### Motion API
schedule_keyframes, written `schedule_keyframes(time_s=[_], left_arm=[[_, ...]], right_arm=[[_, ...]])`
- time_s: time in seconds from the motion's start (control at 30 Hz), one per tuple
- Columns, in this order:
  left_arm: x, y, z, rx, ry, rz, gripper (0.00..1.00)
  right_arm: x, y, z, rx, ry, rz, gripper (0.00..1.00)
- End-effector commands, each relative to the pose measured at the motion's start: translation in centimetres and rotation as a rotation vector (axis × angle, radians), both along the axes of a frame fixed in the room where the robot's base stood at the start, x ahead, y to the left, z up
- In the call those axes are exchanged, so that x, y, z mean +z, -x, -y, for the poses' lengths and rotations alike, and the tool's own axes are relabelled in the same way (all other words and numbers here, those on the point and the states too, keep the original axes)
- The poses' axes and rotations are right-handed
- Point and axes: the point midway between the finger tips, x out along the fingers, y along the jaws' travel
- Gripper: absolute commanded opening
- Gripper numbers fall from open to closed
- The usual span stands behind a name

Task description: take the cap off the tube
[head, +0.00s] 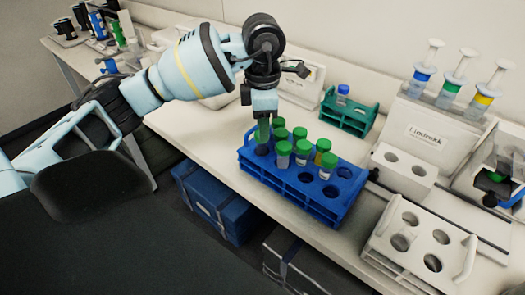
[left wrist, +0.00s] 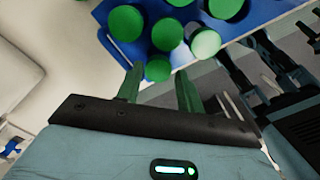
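Several capped tubes with green caps stand in a blue rack (head: 310,196) on the bench in the head view. One of these tubes (head: 329,168) stands at the front right. My left gripper (head: 263,136) points down over the rack's left end, its green fingers beside the capped tubes. In the left wrist view my left gripper (left wrist: 158,84) has its fingers apart, with a green cap (left wrist: 158,69) just past and between the tips. I see no contact with it. Other green caps (left wrist: 126,23) lie beyond. My right gripper does not show clearly.
A green rack (head: 347,113) with a blue-capped tube stands behind. A white rack (head: 420,243) with empty holes is at the front right. A stand with several syringes (head: 440,108) is at the back. A dark object (head: 497,184) at the right edge is unclear.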

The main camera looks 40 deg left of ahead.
Motion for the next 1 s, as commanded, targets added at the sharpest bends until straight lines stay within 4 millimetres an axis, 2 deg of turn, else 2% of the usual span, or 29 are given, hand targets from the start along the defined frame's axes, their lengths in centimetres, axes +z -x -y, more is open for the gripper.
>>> schedule_keyframes(time_s=[0.23, 0.53, 0.87, 1.0], left_arm=[[-1.0, 0.0, -0.1, -0.001, -0.001, 0.0, 0.37], [-4.9, 0.1, -0.3, -0.001, 0.0, 0.0, 0.37], [-5.5, 0.0, -0.3, -0.002, 0.0, 0.003, 0.37], [-5.5, 0.0, -0.3, -0.002, -0.001, 0.002, 0.19]], right_arm=[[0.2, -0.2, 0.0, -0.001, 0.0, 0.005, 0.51], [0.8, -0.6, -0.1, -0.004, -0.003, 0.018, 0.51], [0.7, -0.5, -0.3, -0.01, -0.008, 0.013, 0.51], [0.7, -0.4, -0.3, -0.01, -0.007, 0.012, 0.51]])
